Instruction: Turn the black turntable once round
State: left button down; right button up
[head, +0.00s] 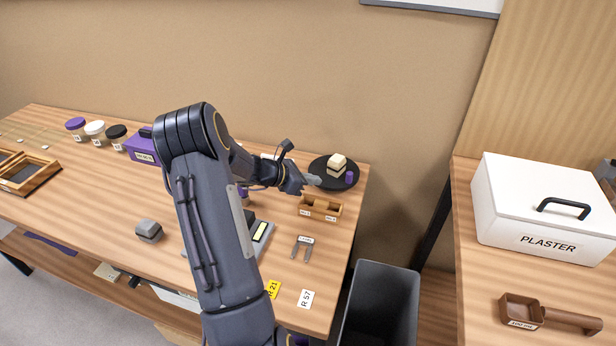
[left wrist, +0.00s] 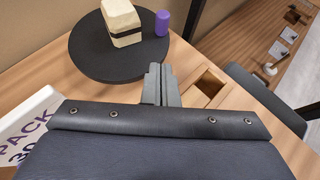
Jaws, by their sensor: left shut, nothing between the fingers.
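The black turntable (head: 322,183) lies at the far right corner of the long wooden table. A cream and brown block (head: 337,165) and a small purple cylinder (head: 349,177) stand on it. My left gripper (head: 313,180) is shut and empty at the turntable's near left edge. In the left wrist view the shut fingers (left wrist: 160,82) point at the near rim of the turntable (left wrist: 95,62); I cannot tell whether they touch it. The block (left wrist: 122,22) and the purple cylinder (left wrist: 162,22) also show there. My right gripper is not in view.
A wooden two-slot holder (head: 320,206) stands just in front of the turntable. A grey bin (head: 381,300) is beside the table's right end. A white plaster box (head: 540,208) stands on the right-hand table. Several jars stand at the back left.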

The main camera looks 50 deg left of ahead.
aim_at(346, 180)
pick_arm(q)
jog(key=x, duration=0.5)
jog(key=shift+w+d+f+p, duration=0.1)
jog(key=shift+w+d+p, duration=0.05)
jog(key=shift+w+p, duration=0.25)
jog(key=shift+w+d+p, duration=0.2)
jog(key=shift+w, duration=0.3)
jog(key=shift+w+d+p, duration=0.15)
jog(key=shift+w, duration=0.4)
jog(key=shift+w+d, duration=0.15)
jog(key=shift+w, duration=0.4)
